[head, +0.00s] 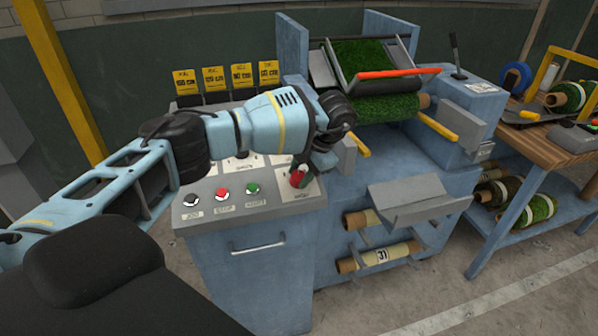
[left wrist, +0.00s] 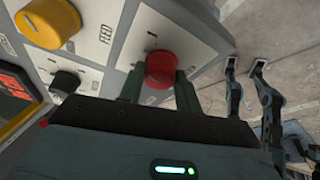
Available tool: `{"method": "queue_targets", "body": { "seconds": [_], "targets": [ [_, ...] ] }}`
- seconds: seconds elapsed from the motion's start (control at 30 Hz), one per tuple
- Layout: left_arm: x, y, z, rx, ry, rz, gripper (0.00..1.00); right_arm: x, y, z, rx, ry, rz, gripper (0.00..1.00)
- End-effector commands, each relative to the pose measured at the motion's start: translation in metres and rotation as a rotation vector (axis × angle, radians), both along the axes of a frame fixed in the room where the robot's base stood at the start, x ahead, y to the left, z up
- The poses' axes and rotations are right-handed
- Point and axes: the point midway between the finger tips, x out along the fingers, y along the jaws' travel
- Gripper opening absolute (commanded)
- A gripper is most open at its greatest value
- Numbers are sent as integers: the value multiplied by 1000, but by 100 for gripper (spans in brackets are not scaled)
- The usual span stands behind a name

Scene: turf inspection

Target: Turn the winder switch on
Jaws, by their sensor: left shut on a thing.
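The winder switch is a red rotary knob (head: 297,179) on a pale plate at the right front corner of the sloped grey control panel (head: 222,192). Its label is too small to read in the head view. My left gripper (head: 302,172) comes down on it from above and partly hides it. In the left wrist view the red knob (left wrist: 161,68) sits between the two dark fingers (left wrist: 158,85), which are shut on it. A mark like "I" shows on the plate beside it.
A yellow knob (left wrist: 48,20) and a black knob (left wrist: 66,81) lie left of the red one. The turf roll (head: 388,107) and machine stand to the right, with a grey tray (head: 412,199).

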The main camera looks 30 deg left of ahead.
Motion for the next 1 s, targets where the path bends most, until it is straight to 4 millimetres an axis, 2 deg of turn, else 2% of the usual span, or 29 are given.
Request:
{"method": "queue_targets", "body": {
  "seconds": [0.5,1.0],
  "targets": [
    [-1,-2,2,95,105,-393,11,12,-1,15,-3,-36,-1,0],
    [-2,-2,-1,122,142,-519,11,15,-2,17,-6,-43,-2,0]
  ]
}}
